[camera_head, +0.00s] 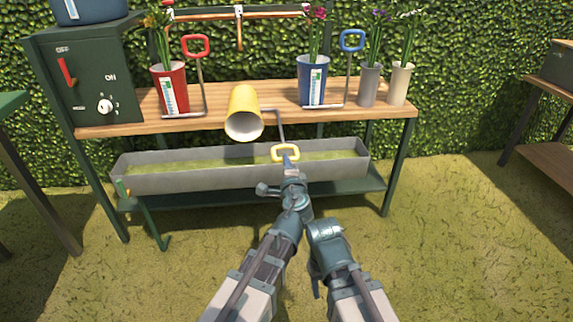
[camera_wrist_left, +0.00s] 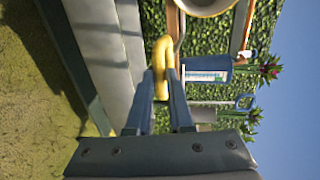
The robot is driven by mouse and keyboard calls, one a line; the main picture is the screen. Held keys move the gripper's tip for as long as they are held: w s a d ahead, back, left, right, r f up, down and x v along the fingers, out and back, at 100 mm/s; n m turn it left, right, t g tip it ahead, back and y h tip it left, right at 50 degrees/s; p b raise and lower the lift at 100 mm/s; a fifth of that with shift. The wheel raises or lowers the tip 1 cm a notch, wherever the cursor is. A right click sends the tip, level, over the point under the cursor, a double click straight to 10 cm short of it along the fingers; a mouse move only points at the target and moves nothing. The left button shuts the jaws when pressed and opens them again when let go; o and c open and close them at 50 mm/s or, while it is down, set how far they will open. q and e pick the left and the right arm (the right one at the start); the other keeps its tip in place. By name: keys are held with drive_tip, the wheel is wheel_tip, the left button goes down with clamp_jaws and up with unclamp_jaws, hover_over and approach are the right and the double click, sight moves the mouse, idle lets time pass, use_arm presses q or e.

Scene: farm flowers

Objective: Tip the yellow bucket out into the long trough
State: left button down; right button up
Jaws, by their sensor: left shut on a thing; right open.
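The yellow bucket (camera_head: 243,102) is tipped on its side at the front of the wooden bench, its pale open mouth facing forward and down over the trough. A bent grey rod joins it to a yellow loop handle (camera_head: 285,151). My left gripper (camera_head: 288,160) is shut on that handle; the left wrist view shows the handle (camera_wrist_left: 161,55) between the fingers and the bucket rim (camera_wrist_left: 207,8) at the top. The long grey trough (camera_head: 165,186) lies below, with a green surface inside. My right gripper (camera_head: 325,235) is open and empty, apart from these things; its fingers are hard to see.
A red bucket (camera_head: 171,91) and a blue bucket (camera_head: 312,82) with flowers stand on the bench (camera_head: 225,92), each beside a loop handle. Grey (camera_head: 369,85) and cream (camera_head: 399,85) vases stand at right. A green control box (camera_head: 88,85) is at left.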

use_arm(q)
drive_tip(key=c, duration=0.8)
unclamp_jaws()
drive_tip(key=shift+s, duration=0.1)
